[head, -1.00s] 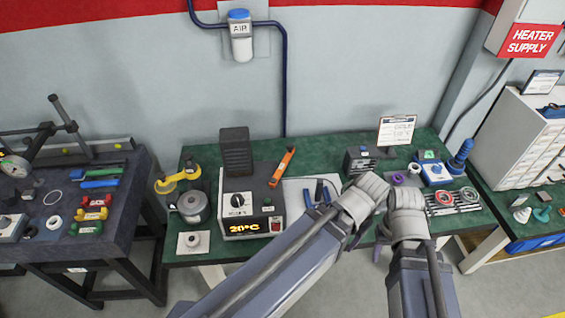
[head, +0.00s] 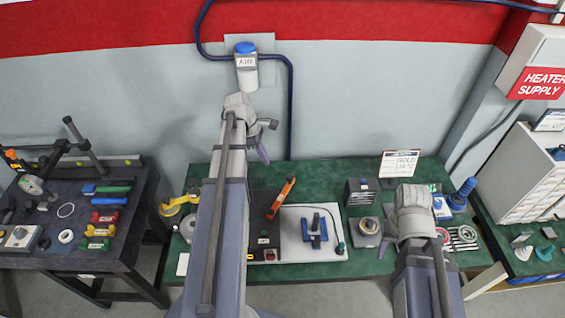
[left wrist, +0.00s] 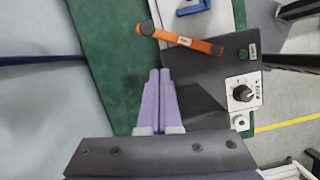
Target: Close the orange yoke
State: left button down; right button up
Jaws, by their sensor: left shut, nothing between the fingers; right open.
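The orange yoke (head: 281,198) is a slim orange bar with dark ends, slanting up over the right edge of a dark-topped heater unit (head: 264,226). In the left wrist view the yoke (left wrist: 180,40) lies beyond the fingertips, across the dark top's edge. My left gripper (head: 263,152) is raised behind the unit, near the wall, apart from the yoke. Its purple fingers (left wrist: 160,75) are shut together and empty. My right gripper (head: 388,240) is over the bench's right part; its fingers hardly show. My left arm hides the unit's left part.
A white tray (head: 325,252) with a blue clamp-like tool lies right of the unit. A dark block (head: 362,192) and a sign (head: 399,163) stand further right. An air fitting (head: 246,68) hangs on the wall behind. The green bench (head: 325,181) is bare behind the tray.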

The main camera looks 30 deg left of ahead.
pick_arm(q)
jog(key=a+n, duration=0.2)
jog(key=a, duration=0.1)
jog(key=b, duration=1)
send_near(282, 194)
jog(key=w+a+f, duration=0.4)
jog(key=shift+w+d+r, duration=0.1)
jog(key=shift+w+d, duration=0.3)
jog(key=shift+d, duration=0.45)
jog(key=shift+w+d, duration=0.35)
jog(key=shift+d, duration=0.5)
jog(key=shift+m+t, duration=0.3)
